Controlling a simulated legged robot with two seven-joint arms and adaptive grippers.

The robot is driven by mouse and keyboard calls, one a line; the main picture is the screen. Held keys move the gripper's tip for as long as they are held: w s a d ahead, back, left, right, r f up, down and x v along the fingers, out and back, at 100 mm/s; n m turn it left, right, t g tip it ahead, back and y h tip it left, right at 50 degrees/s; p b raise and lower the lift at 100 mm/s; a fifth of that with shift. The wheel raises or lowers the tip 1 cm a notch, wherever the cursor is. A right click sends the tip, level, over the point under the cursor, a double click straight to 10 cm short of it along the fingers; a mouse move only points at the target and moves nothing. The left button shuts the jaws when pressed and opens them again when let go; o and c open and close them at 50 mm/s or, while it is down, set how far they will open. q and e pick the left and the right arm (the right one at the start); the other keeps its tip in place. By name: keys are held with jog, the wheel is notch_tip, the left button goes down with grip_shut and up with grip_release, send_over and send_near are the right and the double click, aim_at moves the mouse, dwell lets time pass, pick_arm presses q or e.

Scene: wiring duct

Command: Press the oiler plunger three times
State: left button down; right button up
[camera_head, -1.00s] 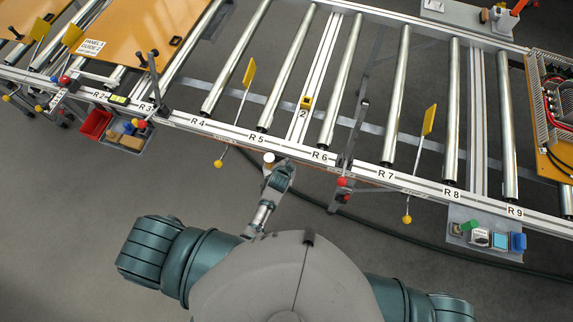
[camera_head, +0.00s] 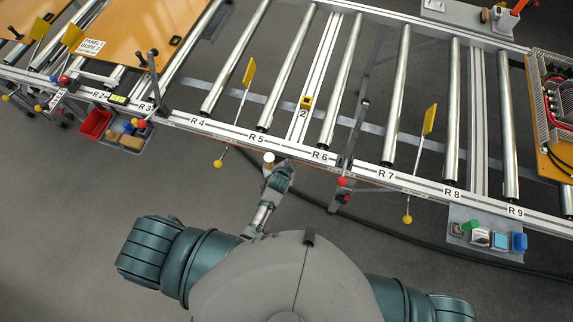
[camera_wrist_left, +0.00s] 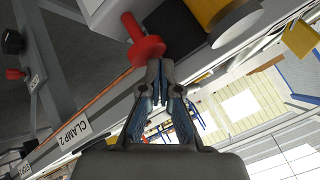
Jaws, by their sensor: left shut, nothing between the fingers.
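The oiler plunger has a red flanged knob (camera_wrist_left: 147,50) on a short red stem in the left wrist view. Beside it is a yellow cylinder with a pale end cap (camera_wrist_left: 237,24). In the head view a small pale round cap (camera_head: 269,158) shows at the front rail under R5; the red plunger cannot be made out there. My left gripper (camera_wrist_left: 160,72) is shut and empty, its fingertips right at the red knob's edge; whether they press on it I cannot tell. In the head view my left gripper (camera_head: 283,172) is just below the rail. My right gripper is out of view.
The roller conveyor's front rail (camera_head: 230,133) runs across above my gripper. A red knob (camera_head: 342,182) is to the right, with yellow ball-ended levers (camera_head: 218,164) along the rail. A CLAMP 2 label (camera_wrist_left: 70,133) shows at left in the wrist view.

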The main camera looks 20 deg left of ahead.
pick_arm(q)
jog(key=shift+f+b, duration=0.55)
jog(key=shift+f, duration=0.3)
dwell(0.5)
dwell(0.3)
jog(key=shift+r+p, duration=1.45)
jog(key=shift+p, duration=0.05)
notch_tip(320, 180, up, 5)
jog(key=p, duration=0.5)
jog(key=shift+r, duration=0.1)
